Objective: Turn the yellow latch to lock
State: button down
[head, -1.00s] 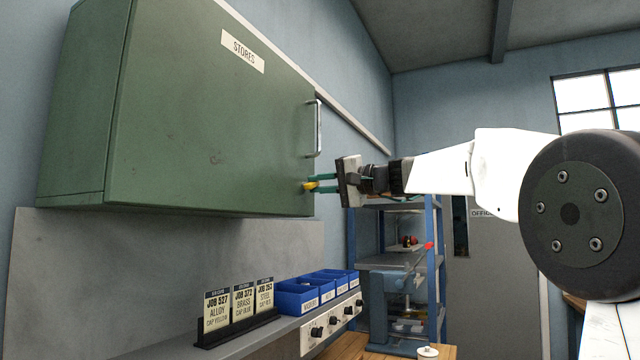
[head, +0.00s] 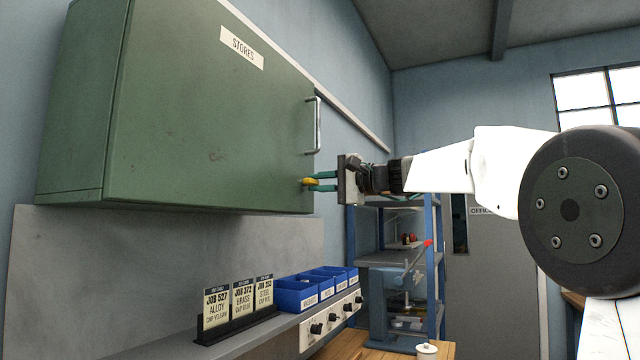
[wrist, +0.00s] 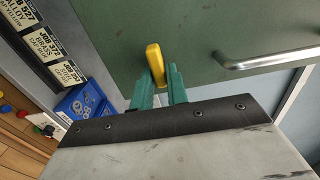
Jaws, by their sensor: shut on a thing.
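The yellow latch (head: 308,182) is on the lower right part of the green cabinet door (head: 215,120), below the metal handle. In the wrist view the latch (wrist: 155,62) is a yellow bar that runs nearly up and down in the picture, its lower end between the green fingers. My gripper (head: 318,181) is shut on the latch. It also shows in the wrist view (wrist: 159,86). The cabinet door is closed. The fingers partly hide the latch's lower end.
The metal handle (head: 317,126) stands out from the door just above the latch. Below the cabinet are a shelf with job cards (head: 240,303) and blue bins (head: 318,290). A blue rack (head: 437,280) stands behind my arm. Open air lies below the gripper.

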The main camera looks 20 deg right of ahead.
jog(key=c, duration=1.4)
grip_release()
jog(key=shift+c, duration=0.2)
jog(key=v, duration=0.7)
jog(key=shift+s+d, duration=0.3)
